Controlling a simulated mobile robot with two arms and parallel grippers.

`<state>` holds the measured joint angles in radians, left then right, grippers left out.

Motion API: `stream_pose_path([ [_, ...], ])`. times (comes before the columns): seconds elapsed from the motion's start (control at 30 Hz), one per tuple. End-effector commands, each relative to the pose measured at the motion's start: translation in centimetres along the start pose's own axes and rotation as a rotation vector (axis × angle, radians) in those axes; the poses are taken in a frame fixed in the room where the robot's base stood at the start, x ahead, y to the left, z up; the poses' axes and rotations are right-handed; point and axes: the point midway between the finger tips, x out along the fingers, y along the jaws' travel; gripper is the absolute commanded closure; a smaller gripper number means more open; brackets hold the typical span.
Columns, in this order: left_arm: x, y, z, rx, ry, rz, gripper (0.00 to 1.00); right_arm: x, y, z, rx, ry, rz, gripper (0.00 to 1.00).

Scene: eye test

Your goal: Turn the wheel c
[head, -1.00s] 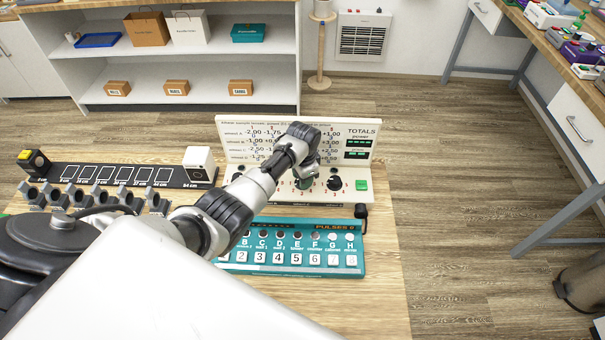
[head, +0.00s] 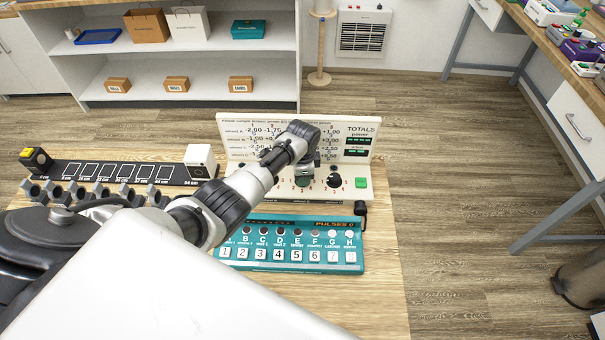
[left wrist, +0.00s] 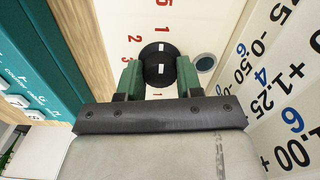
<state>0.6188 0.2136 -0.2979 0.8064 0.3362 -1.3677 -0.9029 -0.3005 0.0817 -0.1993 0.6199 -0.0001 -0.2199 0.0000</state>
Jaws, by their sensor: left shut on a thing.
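A white upright panel (head: 372,147) headed TOTALS stands on the table, with printed wheel rows and a line of black knobs low on its face. My left gripper (head: 304,180) is at the panel's lower middle; in the left wrist view, my left gripper (left wrist: 159,78) has its green fingers shut on a black knob (left wrist: 158,52) with a white mark. Red numbers ring this knob. Its letter is not readable, so I cannot confirm it is wheel c. Another black knob (head: 334,181) sits free to its right. My arm hides the knobs to the left. My right gripper is out of view.
A teal PULSES box (head: 225,265) with numbered buttons lies in front of the panel. A green button (head: 361,183) is at the panel's lower right. A black ruler strip (head: 70,167) with a white cube (head: 199,161) lies left. Bare table shows at the front right.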

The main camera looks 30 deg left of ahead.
Motion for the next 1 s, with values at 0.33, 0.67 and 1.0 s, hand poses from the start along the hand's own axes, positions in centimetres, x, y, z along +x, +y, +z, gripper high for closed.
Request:
stream_pose_path([
  [0.33, -0.1, -0.1, -0.1, -0.001, 0.002, -0.002, 0.39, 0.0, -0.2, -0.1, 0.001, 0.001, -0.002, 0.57],
  [0.67, -0.6, -0.1, 0.0, -0.001, 0.001, -0.001, 0.39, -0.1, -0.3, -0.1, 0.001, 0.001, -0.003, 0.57],
  [1.0, -6.3, -0.1, 0.0, 0.0, 0.003, -0.006, 0.39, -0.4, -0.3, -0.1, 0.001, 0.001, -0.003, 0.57],
])
